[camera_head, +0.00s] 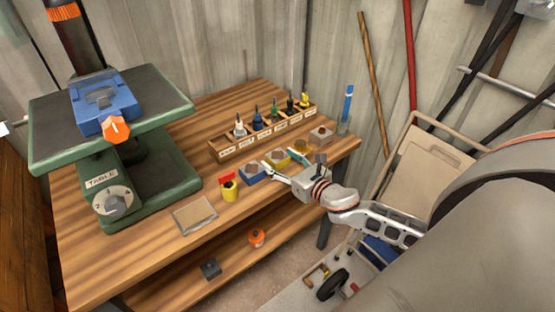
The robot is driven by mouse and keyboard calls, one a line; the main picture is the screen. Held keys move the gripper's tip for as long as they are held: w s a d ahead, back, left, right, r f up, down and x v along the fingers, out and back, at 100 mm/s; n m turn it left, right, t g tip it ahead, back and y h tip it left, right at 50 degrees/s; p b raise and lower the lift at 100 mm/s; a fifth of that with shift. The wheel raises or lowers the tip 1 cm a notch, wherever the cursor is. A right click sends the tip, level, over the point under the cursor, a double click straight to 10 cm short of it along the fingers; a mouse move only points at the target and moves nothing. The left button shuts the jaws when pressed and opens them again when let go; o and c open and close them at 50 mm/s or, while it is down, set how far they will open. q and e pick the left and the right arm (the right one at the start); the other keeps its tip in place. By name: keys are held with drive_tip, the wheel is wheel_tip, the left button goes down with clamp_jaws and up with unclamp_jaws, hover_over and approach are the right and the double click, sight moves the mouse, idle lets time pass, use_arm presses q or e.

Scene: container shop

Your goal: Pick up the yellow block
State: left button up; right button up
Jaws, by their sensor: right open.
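My left gripper is not in view.
A labelled wooden rack (228,151) with several small bottles stands behind the blocks.

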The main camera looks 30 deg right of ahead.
sight(280, 158)
drive_tip(key=c, duration=1.7)
drive_tip(key=shift+w+r, duration=0.1)
drive_tip(key=shift+r, duration=0.05)
clamp_jaws()
drive_tip(key=shift+r+p, duration=3.15)
drive_tip(key=shift+r, duration=6.85)
drive_tip(key=s+a+f+h, duration=0.1)
drive_tip(key=s+a+f, duration=0.1)
drive_tip(key=s+a, duration=1)
drive_tip(key=shift+s+a+f+m, duration=0.3)
drive_tip(key=shift+s+a+m, duration=0.1)
drive_tip(key=shift+s, duration=0.1)
